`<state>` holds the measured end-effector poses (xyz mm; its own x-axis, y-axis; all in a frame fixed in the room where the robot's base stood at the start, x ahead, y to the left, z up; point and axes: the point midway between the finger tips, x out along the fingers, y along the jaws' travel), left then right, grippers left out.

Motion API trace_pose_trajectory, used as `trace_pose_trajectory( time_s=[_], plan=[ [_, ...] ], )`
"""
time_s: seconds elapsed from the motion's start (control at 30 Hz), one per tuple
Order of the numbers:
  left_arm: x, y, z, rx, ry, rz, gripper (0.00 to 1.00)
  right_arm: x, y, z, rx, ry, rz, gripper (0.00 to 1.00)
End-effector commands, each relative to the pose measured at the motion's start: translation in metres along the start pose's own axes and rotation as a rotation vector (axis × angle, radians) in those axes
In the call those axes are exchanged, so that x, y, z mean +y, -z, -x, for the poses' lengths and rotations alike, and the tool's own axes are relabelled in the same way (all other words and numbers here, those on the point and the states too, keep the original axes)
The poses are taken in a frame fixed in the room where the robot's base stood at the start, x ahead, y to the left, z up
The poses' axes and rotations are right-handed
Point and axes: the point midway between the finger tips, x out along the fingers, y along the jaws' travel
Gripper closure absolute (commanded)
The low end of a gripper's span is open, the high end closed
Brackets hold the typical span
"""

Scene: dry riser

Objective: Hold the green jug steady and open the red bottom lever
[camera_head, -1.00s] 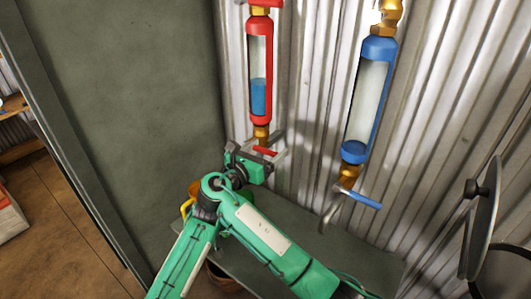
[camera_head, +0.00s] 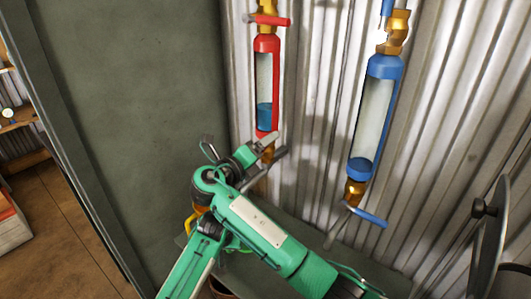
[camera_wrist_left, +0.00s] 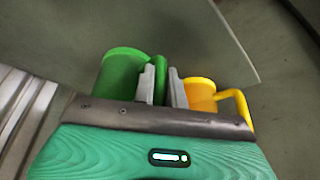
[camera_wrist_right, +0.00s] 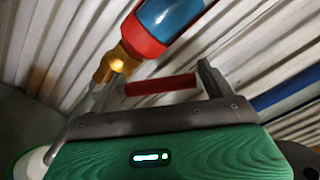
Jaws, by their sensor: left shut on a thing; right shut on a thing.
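The green jug (camera_wrist_left: 122,72) shows in the left wrist view. My left gripper (camera_wrist_left: 162,84) is shut on its handle (camera_wrist_left: 160,78), which stands between the fingers. In the head view the jug and this gripper are mostly hidden behind my arms. The red bottom lever (camera_wrist_right: 160,86) shows in the right wrist view, below the red-capped tube (camera_wrist_right: 160,25). My right gripper (camera_wrist_right: 160,88) is shut on it, one finger near each end. In the head view my right gripper (camera_head: 268,150) is at the foot of the red tube (camera_head: 265,85) and hides the lever.
The red tube holds some blue liquid. A red top lever (camera_head: 268,20) sits above it. A blue tube (camera_head: 375,115) with a blue lever (camera_head: 366,216) hangs to the right. A yellow jug (camera_wrist_left: 200,95) stands beside the green one. A dark panel (camera_head: 130,120) fills the left.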

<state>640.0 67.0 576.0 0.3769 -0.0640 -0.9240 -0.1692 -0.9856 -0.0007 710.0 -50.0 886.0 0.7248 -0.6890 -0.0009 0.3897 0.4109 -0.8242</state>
Motion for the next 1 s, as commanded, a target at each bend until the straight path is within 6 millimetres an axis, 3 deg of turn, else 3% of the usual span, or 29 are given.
trace_pose_trajectory(
  time_s=[0.13, 1.0],
  plan=[
    [0.001, 0.001, 0.001, 0.002, -0.001, 0.0, 1.0, -0.004, -0.014, 0.002, -0.021, 0.001, 0.08, 0.58],
    [0.0, 0.001, 0.001, 0.002, -0.001, 0.0, 1.0, 0.01, -0.036, 0.003, -0.013, -0.001, 0.51, 0.58]
  ],
)
